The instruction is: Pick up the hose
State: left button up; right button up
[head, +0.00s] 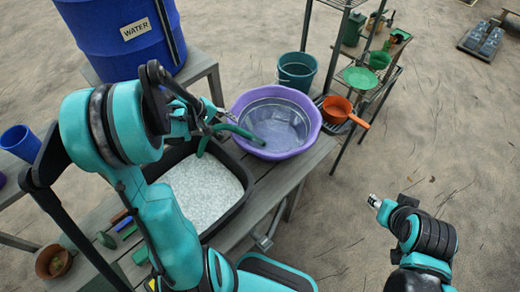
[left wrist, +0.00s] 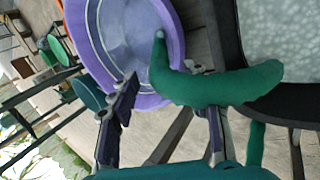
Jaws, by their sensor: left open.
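The hose is a short bent green tube (head: 232,130), with one end over the purple basin's rim and the other reaching down by the black tray. My left gripper (head: 208,116) is open right at the hose, above the gap between basin and tray. In the left wrist view the hose (left wrist: 215,86) crosses the upper end of one finger of my left gripper (left wrist: 170,100), while the other finger stands apart from it. I cannot tell whether they touch. My right gripper (head: 375,201) is at the right over bare sand, far from the hose; its finger gap is not clear.
The purple basin (head: 311,122) and black tray of pale granules (head: 246,190) share a wooden bench (head: 262,208). A blue water barrel (head: 90,45) stands behind left. A teal bucket (head: 297,70), orange pot (head: 336,109) and metal shelf (head: 333,65) are at the back right.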

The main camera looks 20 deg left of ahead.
aim_at(234, 129)
pick_arm(q)
jog(key=shift+w+d+f, duration=0.15)
jog(key=shift+d+f, duration=0.05)
jog(key=shift+f, duration=0.15)
jog(key=x, duration=0.2)
jog(key=shift+w+f+b, duration=0.3)
jog(key=shift+b, duration=0.1)
jog(key=b+x, duration=0.1)
jog(key=x, duration=0.2)
jog(key=shift+d+f, duration=0.2)
jog(key=shift+f, duration=0.1)
jog(key=shift+w+d+f, duration=0.1)
jog(key=shift+w+f, duration=0.15)
jog(key=shift+s+r, duration=0.1)
jog(key=c, duration=0.3)
grip_shut()
